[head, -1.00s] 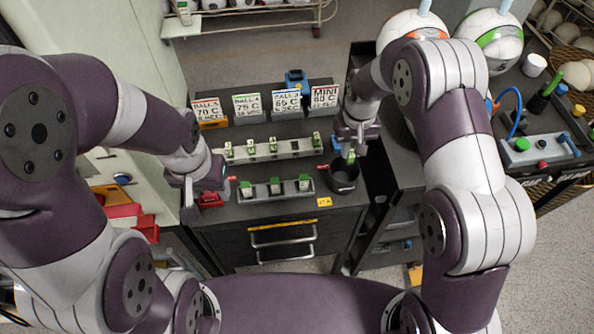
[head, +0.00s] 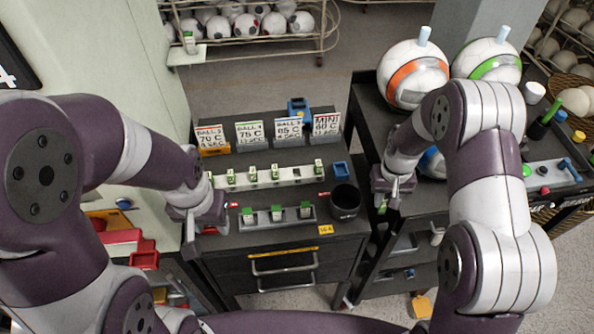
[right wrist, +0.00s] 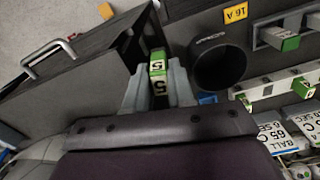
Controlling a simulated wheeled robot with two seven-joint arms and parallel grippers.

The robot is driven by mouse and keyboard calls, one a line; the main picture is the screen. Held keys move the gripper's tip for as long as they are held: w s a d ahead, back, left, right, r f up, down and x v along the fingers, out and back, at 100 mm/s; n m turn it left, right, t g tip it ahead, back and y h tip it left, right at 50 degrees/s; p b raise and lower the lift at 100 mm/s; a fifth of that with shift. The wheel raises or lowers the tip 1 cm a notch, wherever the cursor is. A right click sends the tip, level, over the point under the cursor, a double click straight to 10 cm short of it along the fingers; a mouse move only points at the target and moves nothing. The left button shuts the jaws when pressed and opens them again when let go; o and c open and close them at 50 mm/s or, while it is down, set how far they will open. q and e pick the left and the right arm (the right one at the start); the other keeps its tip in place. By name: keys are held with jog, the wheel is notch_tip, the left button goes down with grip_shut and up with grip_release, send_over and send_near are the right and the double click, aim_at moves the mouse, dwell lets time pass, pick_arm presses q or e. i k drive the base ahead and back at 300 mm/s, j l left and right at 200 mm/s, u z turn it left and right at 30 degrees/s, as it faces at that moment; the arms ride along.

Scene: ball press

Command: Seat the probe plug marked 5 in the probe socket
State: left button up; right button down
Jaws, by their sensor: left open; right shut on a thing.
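My right gripper (head: 383,203) is shut on a green and white plug. In the right wrist view the plug marked 5 (right wrist: 157,68) stands between the two fingertips, its 5 readable. In the head view only a bit of its green (head: 382,209) shows below the fingers, right of the black cup and beside the right cart. My left gripper (head: 190,226) is open at the left edge of the dark cabinet, left of the plug racks. I cannot tell which part is the probe socket.
The black cup (head: 345,201) stands on the cabinet (head: 280,240). A white rack (head: 290,178) and a grey rack (head: 268,219) hold green-topped plugs. Setting cards (head: 249,133) stand behind. The right cart carries two large balls (head: 413,73) and a console (head: 552,174).

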aim_at(303, 174)
jog(key=j+u, duration=0.1)
jog(key=u, duration=0.9)
jog(key=l+u, duration=0.25)
jog(key=u, duration=0.15)
jog(key=i+l, duration=0.1)
jog(key=l, duration=0.3)
